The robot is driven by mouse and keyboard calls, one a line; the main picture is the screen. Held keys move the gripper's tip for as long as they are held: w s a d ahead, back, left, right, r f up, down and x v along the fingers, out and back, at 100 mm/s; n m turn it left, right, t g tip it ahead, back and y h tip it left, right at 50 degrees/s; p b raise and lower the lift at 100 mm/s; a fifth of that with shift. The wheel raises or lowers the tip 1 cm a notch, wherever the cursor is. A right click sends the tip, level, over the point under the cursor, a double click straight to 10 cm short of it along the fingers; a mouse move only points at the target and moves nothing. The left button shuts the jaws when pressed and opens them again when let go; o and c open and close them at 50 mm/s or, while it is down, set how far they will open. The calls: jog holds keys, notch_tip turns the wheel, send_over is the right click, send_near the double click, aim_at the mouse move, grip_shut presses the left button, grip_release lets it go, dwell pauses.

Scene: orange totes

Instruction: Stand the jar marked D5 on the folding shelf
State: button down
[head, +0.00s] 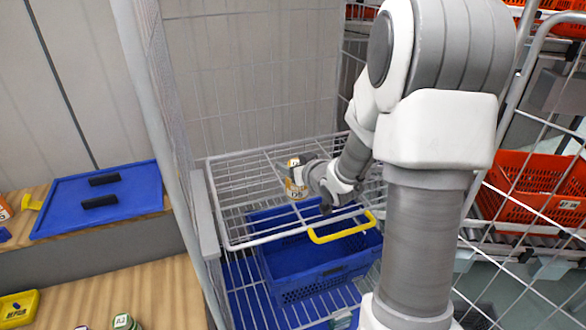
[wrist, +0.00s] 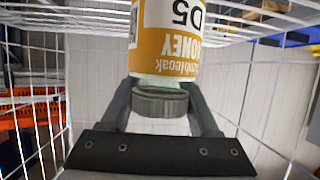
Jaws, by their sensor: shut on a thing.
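The jar marked D5 (head: 295,186) has a yellow-and-white label and shows at the shelf's middle in the head view. The jar also fills the top middle of the wrist view (wrist: 166,42), its print upside down and its grey-green lid towards my gripper. My gripper (head: 303,176) is shut on the jar, with its fingers either side of the lid end in the wrist view (wrist: 163,92). The folding shelf (head: 228,242) is a white wire rack, folded down level, with a yellow handle (head: 342,228) at its front. I cannot tell whether the jar's base touches the wires.
A blue crate (head: 318,282) stands below the shelf in the wire cage. The cage's post (head: 150,110) and mesh walls close in the sides. A bench with a blue lid (head: 130,192) is at left, and an orange tote (head: 525,185) at right. The shelf's wires around the jar look bare.

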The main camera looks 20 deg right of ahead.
jog(key=shift+f, duration=0.6)
jog(key=shift+f, duration=0.2)
jog(key=shift+c, duration=0.6)
grip_release()
jog(key=shift+s+r, duration=0.15)
jog(key=shift+r, duration=0.1)
jog(key=b+v, duration=0.2)
jog(key=v, duration=0.9)
jog(key=shift+s, duration=0.35)
